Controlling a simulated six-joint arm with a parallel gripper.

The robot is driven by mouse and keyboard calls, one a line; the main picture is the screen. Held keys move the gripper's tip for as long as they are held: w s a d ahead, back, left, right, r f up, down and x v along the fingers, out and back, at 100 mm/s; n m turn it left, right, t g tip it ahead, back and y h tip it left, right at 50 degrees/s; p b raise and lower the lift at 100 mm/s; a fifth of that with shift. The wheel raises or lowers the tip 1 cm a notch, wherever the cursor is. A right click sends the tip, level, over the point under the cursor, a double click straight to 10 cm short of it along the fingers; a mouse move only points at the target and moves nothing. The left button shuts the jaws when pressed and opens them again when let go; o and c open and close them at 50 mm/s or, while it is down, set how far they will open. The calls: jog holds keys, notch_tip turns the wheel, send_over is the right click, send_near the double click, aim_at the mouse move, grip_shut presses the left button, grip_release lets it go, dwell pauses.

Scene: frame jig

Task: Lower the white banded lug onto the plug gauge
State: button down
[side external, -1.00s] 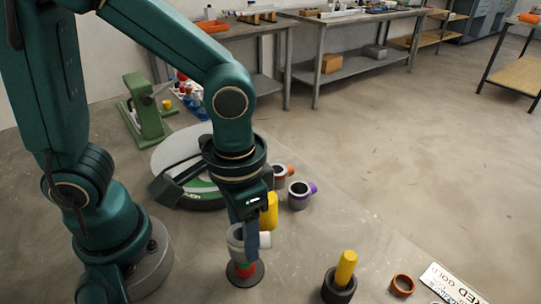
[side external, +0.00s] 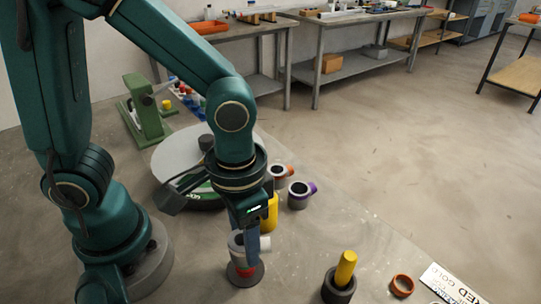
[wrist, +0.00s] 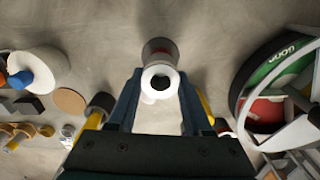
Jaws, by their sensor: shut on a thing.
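The white banded lug (side external: 239,246), a grey ring with a white stub, is held upright between the fingers of my gripper (side external: 250,247). In the wrist view the lug's white round end (wrist: 160,70) faces the camera between the fingers. The plug gauge (side external: 245,276) has a dark round base and a red part. It stands directly under the lug, with a little red showing between lug and base. The lug hides the gauge's top, so I cannot tell how far it sits around it.
Lugs with orange (side external: 281,172) and purple (side external: 301,194) bands stand behind, near a yellow post (side external: 270,213). A large round drum (side external: 180,152) is behind left. Another yellow post in a dark base (side external: 341,283) and an orange ring (side external: 402,286) stand at right.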

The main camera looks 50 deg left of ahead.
jog(key=shift+f, duration=0.25)
jog(key=shift+c, duration=1.2)
grip_release()
jog(key=shift+o, duration=0.8)
notch_tip(320, 180, up, 9)
jog(key=shift+a, duration=0.1)
